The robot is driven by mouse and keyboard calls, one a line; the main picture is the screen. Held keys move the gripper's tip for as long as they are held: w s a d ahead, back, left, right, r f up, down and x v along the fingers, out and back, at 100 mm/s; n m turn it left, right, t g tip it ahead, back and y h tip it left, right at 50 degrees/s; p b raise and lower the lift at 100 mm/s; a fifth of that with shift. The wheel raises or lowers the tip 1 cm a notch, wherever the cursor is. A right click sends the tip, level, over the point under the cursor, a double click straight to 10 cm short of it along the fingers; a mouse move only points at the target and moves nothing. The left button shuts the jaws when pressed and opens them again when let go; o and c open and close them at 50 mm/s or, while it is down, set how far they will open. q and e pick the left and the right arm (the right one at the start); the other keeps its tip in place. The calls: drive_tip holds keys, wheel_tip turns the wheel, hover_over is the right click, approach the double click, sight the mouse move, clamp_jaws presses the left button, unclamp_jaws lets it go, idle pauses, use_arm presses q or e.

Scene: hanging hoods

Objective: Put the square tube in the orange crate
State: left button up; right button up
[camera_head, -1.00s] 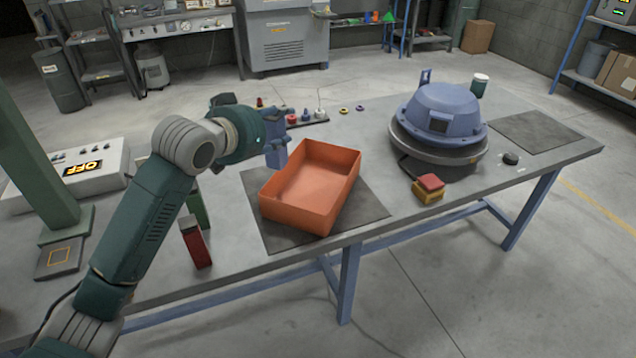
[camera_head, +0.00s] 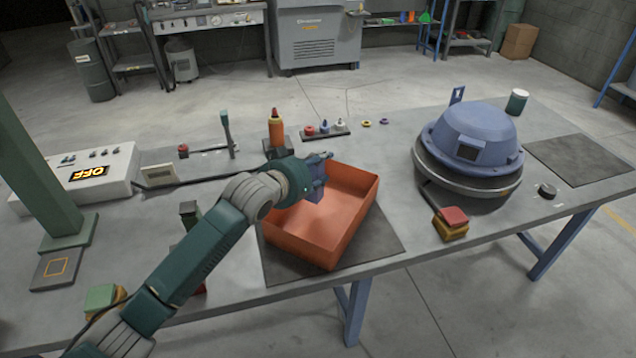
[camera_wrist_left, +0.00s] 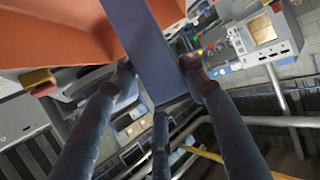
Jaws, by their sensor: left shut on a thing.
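The orange crate (camera_head: 350,215) stands open on a dark mat on the table in the head view. Its orange wall (camera_wrist_left: 50,35) fills the upper left of the left wrist view. My left gripper (camera_head: 322,172) is over the crate's left part, at about rim height or above. It is shut on the blue square tube (camera_head: 316,192), which hangs below the fingers, partly hidden by them. In the left wrist view the tube (camera_wrist_left: 145,45) runs up between the dark fingers. I cannot tell whether the tube touches the crate. My right gripper is not in view.
A blue dome (camera_head: 478,135) on a round base stands right of the crate, with red and yellow blocks (camera_head: 450,222) before it. An orange bottle (camera_head: 277,130) stands behind my gripper. A white OFF box (camera_head: 85,172) is at left. The table's right end has a bare mat.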

use_arm(q)
wheel_tip(320, 180, down, 2)
drive_tip(key=shift+f, duration=0.2)
wheel_tip(320, 180, down, 3)
drive_tip(key=o, duration=1.2)
drive_tip(key=shift+f, duration=0.15)
drive_tip(key=shift+o, duration=1.3)
drive_tip(key=v, duration=1.2)
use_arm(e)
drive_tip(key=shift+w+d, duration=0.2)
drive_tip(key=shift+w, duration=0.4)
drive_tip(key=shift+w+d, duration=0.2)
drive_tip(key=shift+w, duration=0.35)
use_arm(q)
drive_tip(key=shift+a, duration=0.1)
